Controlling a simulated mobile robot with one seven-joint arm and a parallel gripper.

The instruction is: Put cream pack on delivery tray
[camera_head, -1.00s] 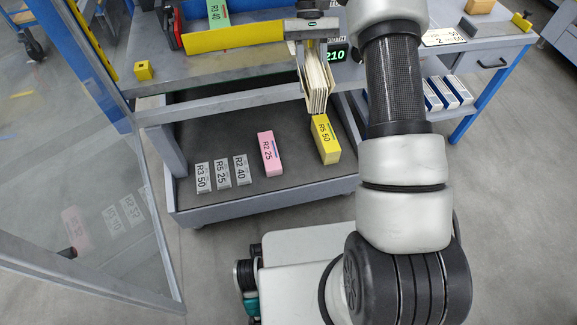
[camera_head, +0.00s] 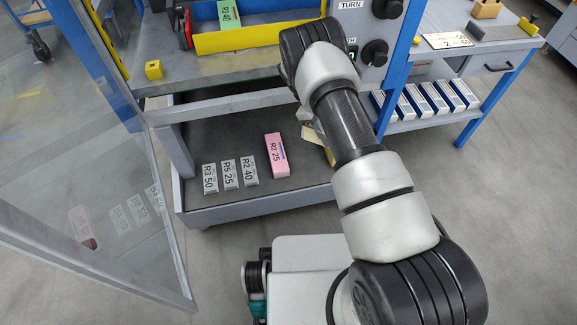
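A pale cream-coloured edge, probably the cream pack (camera_head: 314,135), shows beside my forearm, low over the right part of the grey lower tray. Most of it is hidden behind my arm. Whether it touches the tray floor cannot be seen. My gripper is almost wholly hidden by my own arm at that spot, so its fingers do not show. The grey tray, which seems to be the delivery tray (camera_head: 225,212), holds a pink pack (camera_head: 277,155) labelled R2 25.
Small labelled grey blocks (camera_head: 228,174) stand in the tray's left part. A bench edge (camera_head: 235,103) crosses above the tray. A glass panel (camera_head: 85,190) stands at left. A blue post (camera_head: 403,60) and control knobs (camera_head: 378,52) are near my arm at right.

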